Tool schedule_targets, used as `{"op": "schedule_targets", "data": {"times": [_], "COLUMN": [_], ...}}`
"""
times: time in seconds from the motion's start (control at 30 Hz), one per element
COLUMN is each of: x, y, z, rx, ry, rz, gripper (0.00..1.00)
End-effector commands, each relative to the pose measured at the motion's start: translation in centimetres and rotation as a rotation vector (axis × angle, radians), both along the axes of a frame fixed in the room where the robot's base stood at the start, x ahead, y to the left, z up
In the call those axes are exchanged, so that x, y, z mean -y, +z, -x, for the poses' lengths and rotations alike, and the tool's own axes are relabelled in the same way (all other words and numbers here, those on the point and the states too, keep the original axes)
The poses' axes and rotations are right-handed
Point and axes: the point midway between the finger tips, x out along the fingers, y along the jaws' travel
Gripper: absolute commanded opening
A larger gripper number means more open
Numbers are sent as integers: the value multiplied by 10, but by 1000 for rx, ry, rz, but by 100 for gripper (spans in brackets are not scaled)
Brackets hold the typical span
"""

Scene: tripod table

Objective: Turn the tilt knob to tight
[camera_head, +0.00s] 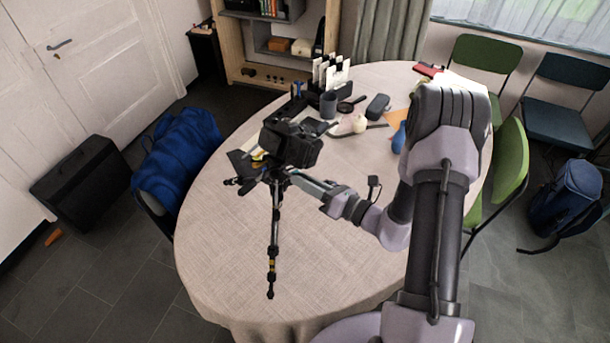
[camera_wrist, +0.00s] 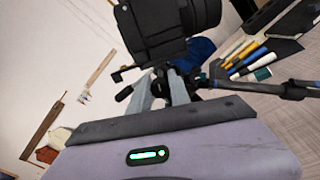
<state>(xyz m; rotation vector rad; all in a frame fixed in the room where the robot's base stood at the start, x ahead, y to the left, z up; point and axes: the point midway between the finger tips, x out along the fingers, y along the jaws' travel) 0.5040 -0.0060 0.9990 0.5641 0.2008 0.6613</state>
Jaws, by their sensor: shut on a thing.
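A black camera (camera_head: 290,146) sits on top of a small black tripod (camera_head: 274,235) that stands on the table. The camera also looms at the top of the wrist view (camera_wrist: 165,30). My gripper (camera_head: 292,177) reaches in from the right to the tripod head, just below the camera. In the wrist view, its two grey fingers (camera_wrist: 160,76) close on the dark tilt knob (camera_wrist: 161,73) under the camera. The knob is mostly hidden by the fingers, and its turn angle and any marking cannot be read.
The round table (camera_head: 225,265) has a pale cloth. Pens on a dark mat (camera_wrist: 250,62) lie near the tripod. A grey mug (camera_head: 328,104), a dark case (camera_head: 377,106) and a blue item (camera_head: 399,137) stand farther back. The cloth in front of the tripod is clear.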

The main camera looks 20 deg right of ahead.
Motion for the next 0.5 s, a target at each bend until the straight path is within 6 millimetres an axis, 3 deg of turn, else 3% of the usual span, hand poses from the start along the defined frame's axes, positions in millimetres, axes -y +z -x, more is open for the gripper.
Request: {"op": "schedule_targets", "data": {"times": [0.5], "x": [1], "y": [2], "z": [0], "rx": [-308], "ry": [-1], "rz": [-379], "gripper": [0]}}
